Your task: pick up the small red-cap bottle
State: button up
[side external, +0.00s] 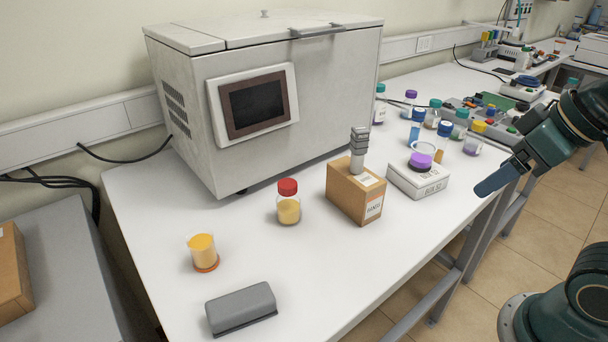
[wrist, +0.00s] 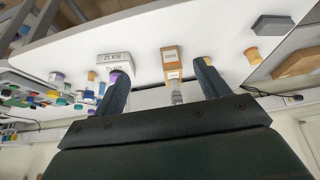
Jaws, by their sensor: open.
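The small red-cap bottle (side external: 288,203) stands upright on the white bench in the side view, with yellow contents in clear glass. It is left of a cardboard box (side external: 352,192). In the wrist view it is mostly hidden behind the right finger, where a little yellow shows at the fingertip. My gripper (side external: 497,178) is beyond the bench's right edge, well to the right of the bottle and apart from it. In the wrist view my gripper (wrist: 162,72) has its two fingers spread, with nothing between them.
A yellow-filled cup (side external: 203,252) and a grey block (side external: 241,308) sit in front of the bottle. A large grey machine (side external: 265,100) stands behind. A white box (side external: 417,180) carries a purple beaker (side external: 422,155); several coloured-cap bottles crowd the bench beyond. Bench around the bottle is clear.

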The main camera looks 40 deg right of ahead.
jog(key=shift+o, duration=0.3)
jog(key=w+a+r+m+g, duration=0.1)
jog(key=w+a+r+m, duration=0.15)
jog(key=w+m, duration=0.45)
jog(key=w+a+r+m+g, duration=0.2)
jog(key=w+a+m, duration=0.1)
jog(key=w, duration=0.7)
jog(key=w+a+f+m+g, duration=0.1)
jog(key=w+a+f+m, duration=0.2)
jog(key=w, duration=0.2)
jog(key=w+a+f+m, duration=0.3)
jog(key=w, duration=0.2)
jog(key=w+a+f+m+g, duration=0.1)
jog(key=w+a+f+m, duration=0.2)
jog(key=w, duration=0.3)
jog(key=shift+a+m+g, duration=0.3)
jog(key=shift+f, duration=0.15)
